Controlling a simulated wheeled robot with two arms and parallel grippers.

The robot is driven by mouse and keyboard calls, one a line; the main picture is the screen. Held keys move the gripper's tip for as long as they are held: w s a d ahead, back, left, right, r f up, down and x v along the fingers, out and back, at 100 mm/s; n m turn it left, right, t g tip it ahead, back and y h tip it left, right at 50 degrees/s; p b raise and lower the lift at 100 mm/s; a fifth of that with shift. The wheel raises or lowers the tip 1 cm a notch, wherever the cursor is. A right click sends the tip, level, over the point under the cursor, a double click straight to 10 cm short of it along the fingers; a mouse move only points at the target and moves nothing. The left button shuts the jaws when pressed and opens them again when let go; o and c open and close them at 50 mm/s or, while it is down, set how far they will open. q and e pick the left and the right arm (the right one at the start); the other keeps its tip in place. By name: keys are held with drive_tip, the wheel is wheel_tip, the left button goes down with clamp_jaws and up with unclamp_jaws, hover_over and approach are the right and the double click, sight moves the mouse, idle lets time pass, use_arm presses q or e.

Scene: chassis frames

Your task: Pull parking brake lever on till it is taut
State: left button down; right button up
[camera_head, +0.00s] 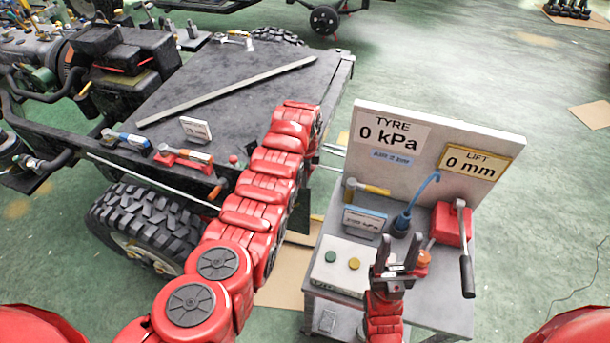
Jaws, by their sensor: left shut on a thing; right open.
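My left arm (265,185) reaches up the picture over the chassis's right side. My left gripper is mostly hidden behind that arm; a dark part at its right edge (300,212) may belong to it. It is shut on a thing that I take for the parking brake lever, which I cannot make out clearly. How far the lever is pulled is not visible. A thin pale rod (150,181) runs along the chassis side above the tyre and passes behind my arm. My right gripper (398,245) is open and empty, fingers up, in front of the bench.
The chassis deck (215,80) carries a long bar, a blue-handled part (125,138) and a red-mounted part (185,160). A bench (450,305) with a gauge board (410,160), hammer and red lever box (452,225) stands right.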

idle(0.7)
use_arm(q)
drive_tip(key=a, duration=0.1)
drive_tip(key=a+b, duration=0.1)
drive_tip(key=w+a+b, duration=0.1)
drive_tip(key=shift+w+a+r+h, duration=0.1)
drive_tip(key=shift+r+h, duration=0.3)
drive_tip(key=shift+a+r, duration=0.15)
drive_tip(key=shift+a, duration=0.05)
drive_tip(key=c, duration=0.5)
unclamp_jaws()
